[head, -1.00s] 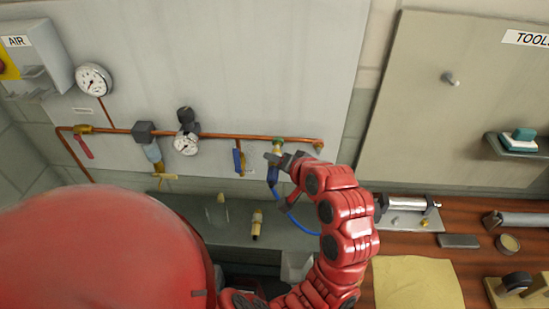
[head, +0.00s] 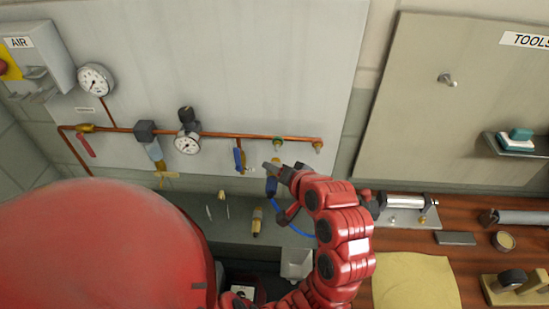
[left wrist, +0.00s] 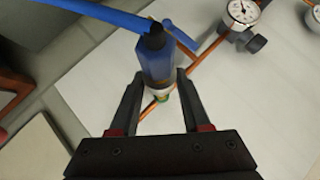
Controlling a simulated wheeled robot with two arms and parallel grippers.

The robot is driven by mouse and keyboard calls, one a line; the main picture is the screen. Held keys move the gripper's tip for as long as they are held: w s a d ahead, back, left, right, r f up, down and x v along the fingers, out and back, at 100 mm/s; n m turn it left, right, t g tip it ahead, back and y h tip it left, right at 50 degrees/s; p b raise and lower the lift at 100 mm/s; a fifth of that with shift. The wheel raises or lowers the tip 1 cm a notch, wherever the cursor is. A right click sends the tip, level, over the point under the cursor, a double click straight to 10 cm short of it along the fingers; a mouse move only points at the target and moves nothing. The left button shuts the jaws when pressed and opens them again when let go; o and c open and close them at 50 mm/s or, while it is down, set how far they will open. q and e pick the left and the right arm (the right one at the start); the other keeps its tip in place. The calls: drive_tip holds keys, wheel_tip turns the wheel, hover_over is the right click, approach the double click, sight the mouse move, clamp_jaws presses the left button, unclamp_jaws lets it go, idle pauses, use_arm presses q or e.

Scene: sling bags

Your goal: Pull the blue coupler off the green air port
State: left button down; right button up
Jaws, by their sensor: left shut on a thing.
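The blue coupler (head: 271,187) is in my left gripper (head: 276,169), just below the copper pipe in the head view. A blue hose trails from it down to the right. The green air port (head: 278,143) is on the pipe above, and a small gap shows between it and the coupler. In the left wrist view, the fingers (left wrist: 160,80) close around the lower end of the coupler (left wrist: 157,58). The green port (left wrist: 163,98) shows just beyond its pale collar; the gap cannot be judged there. My right gripper is not in view.
A blue-handled valve (head: 239,160) hangs left of the port, and a brass fitting (head: 318,146) is at the pipe's right end. A gauge (head: 187,143) sits further left. A wooden bench (head: 465,216) with several parts lies at the right.

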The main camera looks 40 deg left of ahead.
sight(275, 184)
use_arm(q)
drive_tip(key=shift+s+d+r+p, duration=0.1)
drive_tip(key=shift+s+d+p, duration=0.3)
drive_tip(key=shift+s, duration=0.15)
drive_tip(key=shift+s+d+r+p, duration=0.1)
drive_tip(key=shift+s+d+p, duration=0.2)
drive_tip(key=shift+s+p, duration=0.15)
drive_tip(key=shift+s+d+f, duration=0.2)
drive_tip(key=shift+s+d, duration=0.15)
drive_tip(key=shift+s, duration=0.35)
